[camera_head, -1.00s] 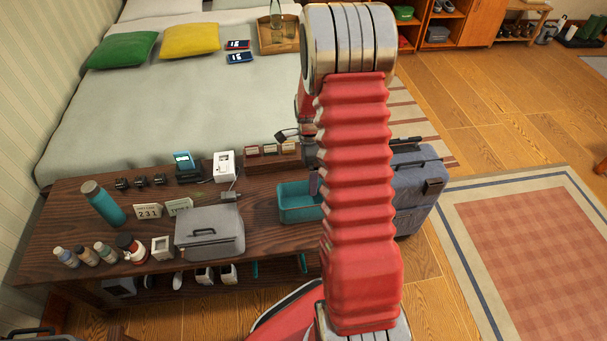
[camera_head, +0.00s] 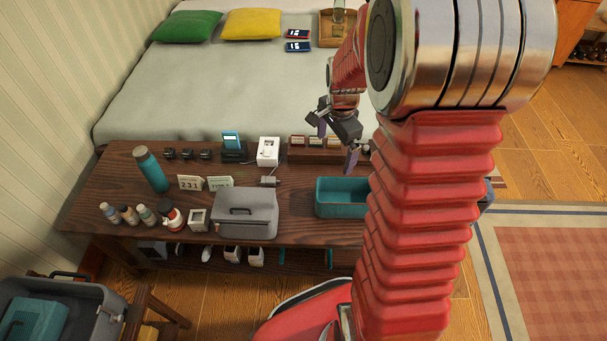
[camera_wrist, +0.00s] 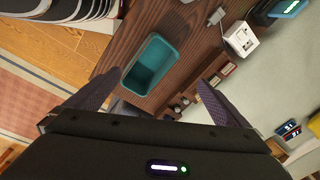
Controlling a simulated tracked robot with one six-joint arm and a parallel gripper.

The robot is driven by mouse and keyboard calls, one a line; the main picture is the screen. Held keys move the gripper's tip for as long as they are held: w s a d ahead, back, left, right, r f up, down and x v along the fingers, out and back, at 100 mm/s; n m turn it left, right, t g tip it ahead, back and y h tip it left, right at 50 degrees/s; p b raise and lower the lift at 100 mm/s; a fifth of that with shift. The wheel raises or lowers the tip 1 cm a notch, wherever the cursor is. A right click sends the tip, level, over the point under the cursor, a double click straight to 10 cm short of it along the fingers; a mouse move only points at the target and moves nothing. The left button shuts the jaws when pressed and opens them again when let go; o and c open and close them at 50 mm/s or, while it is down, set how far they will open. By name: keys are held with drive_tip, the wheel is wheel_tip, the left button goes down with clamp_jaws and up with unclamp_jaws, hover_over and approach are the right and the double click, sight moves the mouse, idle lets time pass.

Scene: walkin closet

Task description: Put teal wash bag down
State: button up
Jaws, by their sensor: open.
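A teal bag-like item (camera_head: 35,322), which looks like the teal wash bag, lies inside an open grey case (camera_head: 98,302) at the lower left of the head view. The frame edge cuts both off. My gripper (camera_head: 337,147) is open and empty above the right part of the dark wooden bench (camera_head: 110,192), far from that item. In the wrist view my gripper (camera_wrist: 159,79) has its fingers spread, with the open teal tray (camera_wrist: 151,62) showing between and beyond them. The tray looks empty and also shows in the head view (camera_head: 342,198).
On the bench stand a grey lidded case (camera_head: 246,220), a teal bottle (camera_head: 150,170), several small bottles, a white cube device (camera_head: 268,151) and number cards (camera_head: 190,183). The bed (camera_head: 220,90) is behind. A checked rug (camera_head: 550,275) lies at right, with open floor around it.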

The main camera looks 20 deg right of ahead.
drive_tip(key=s+a+r+n+t, duration=0.1)
drive_tip(key=s+a+r+n, duration=0.3)
drive_tip(key=a+r, duration=0.15)
drive_tip(key=s+a+r+n+t, duration=0.1)
drive_tip(key=s+a+r+n, duration=0.3)
drive_tip(key=r, duration=0.3)
drive_tip(key=s+a+r+n+t, duration=0.2)
drive_tip(key=s+a+r+n, duration=0.3)
drive_tip(key=s+a+n, duration=0.3)
drive_tip(key=s+n, duration=0.1)
drive_tip(key=s, duration=0.1)
drive_tip(key=shift+s+r+y, duration=0.3)
drive_tip(key=shift+a, duration=0.1)
idle(0.4)
